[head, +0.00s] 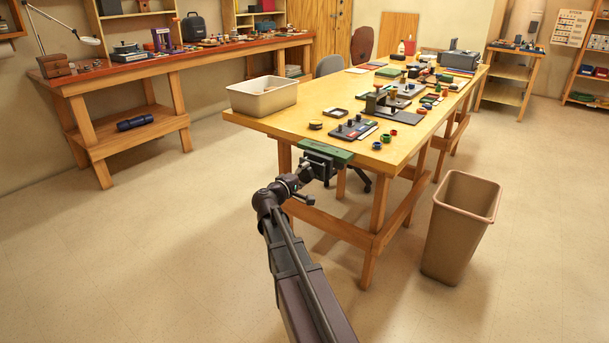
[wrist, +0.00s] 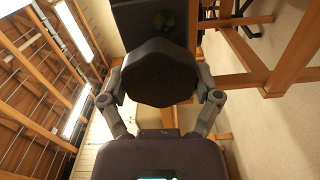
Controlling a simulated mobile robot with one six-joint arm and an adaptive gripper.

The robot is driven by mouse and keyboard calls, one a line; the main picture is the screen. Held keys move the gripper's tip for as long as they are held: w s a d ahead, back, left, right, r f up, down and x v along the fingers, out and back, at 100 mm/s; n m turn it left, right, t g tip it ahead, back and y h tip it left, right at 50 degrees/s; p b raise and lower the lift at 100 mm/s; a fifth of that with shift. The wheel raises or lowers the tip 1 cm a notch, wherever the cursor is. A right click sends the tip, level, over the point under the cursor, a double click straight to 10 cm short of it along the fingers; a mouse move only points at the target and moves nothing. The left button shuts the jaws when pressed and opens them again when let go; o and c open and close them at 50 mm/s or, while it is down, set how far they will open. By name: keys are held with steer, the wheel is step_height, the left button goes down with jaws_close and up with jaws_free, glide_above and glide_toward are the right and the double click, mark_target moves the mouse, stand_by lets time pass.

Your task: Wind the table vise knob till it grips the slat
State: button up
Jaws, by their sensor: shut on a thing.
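The table vise (head: 327,151) is fixed at the near corner edge of the wooden workbench, with a green top and a dark body below. My gripper (head: 304,174) reaches up to its front from below. In the wrist view the dark, rounded vise knob (wrist: 160,75) fills the space between my two fingers (wrist: 160,98). My gripper is shut on the knob, a finger on each side. The dark vise body (wrist: 140,22) shows behind the knob. I cannot make out the slat or the gap between the jaws.
The workbench (head: 285,125) carries a cream tub (head: 262,96) at left and many small tools and parts. A tan bin (head: 455,235) stands on the floor at right. The bench legs (head: 376,215) are near my arm. The floor at left is clear.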

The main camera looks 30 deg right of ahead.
steer(key=m, duration=0.3)
steer(key=shift+r+m, duration=0.1)
steer(key=shift+m, duration=2)
steer(key=o, duration=0.9)
steer(key=shift+o, duration=0.2)
steer(key=v, duration=1.2)
steer(key=shift+s, duration=0.1)
